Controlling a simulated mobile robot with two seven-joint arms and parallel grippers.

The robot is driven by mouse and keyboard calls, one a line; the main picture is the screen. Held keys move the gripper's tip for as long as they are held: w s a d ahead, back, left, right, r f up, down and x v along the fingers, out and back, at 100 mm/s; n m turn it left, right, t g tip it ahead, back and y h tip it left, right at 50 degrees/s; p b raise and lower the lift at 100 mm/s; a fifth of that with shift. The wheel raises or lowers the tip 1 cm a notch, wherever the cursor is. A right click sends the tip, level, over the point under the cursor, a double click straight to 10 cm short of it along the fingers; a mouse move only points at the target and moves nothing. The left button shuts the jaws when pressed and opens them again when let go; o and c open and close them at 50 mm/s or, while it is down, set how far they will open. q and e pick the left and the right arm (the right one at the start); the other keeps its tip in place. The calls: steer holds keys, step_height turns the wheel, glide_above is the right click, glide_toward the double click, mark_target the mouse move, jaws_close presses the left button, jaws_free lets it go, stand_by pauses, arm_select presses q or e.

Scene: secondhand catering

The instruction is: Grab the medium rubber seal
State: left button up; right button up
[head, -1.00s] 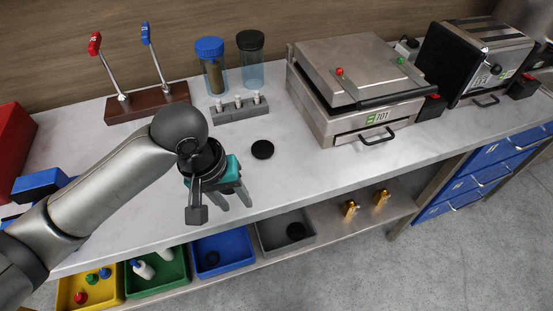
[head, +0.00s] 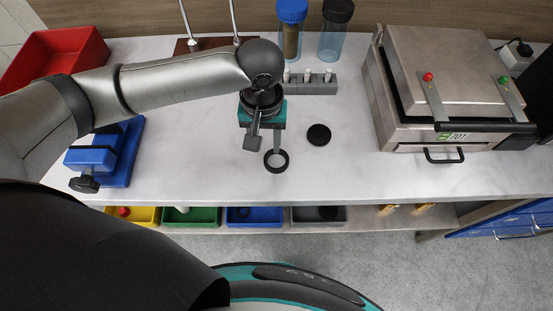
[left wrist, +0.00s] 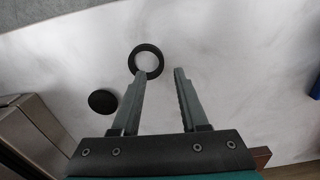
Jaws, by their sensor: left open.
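A black rubber ring, which looks like the seal (head: 286,163), lies flat on the white counter just in front of my left gripper (head: 265,147). In the left wrist view the ring (left wrist: 134,61) lies by the tip of the left-hand finger, which overlaps its edge in the picture. My left gripper (left wrist: 160,73) is open and points down with nothing between its fingers. Whether a finger touches the ring, I cannot tell. No other ring shows clearly enough to compare sizes. My right gripper is not in view.
A flat black disc (head: 318,134) lies right of the gripper. A grey block with white-topped pieces (head: 308,88) stands behind. A metal press (head: 440,85) is at right, a blue vise (head: 105,153) at left. Coloured bins, including a blue one (head: 256,222), sit below the counter edge.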

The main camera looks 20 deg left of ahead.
mark_target(265, 159)
arm_select(q)
step_height(265, 159, down, 6)
steer(key=shift+w+a+r+b, duration=0.1)
steer(key=shift+a+b, duration=0.05)
steer(key=shift+b, duration=0.4)
jaws_close()
stand_by(0.3)
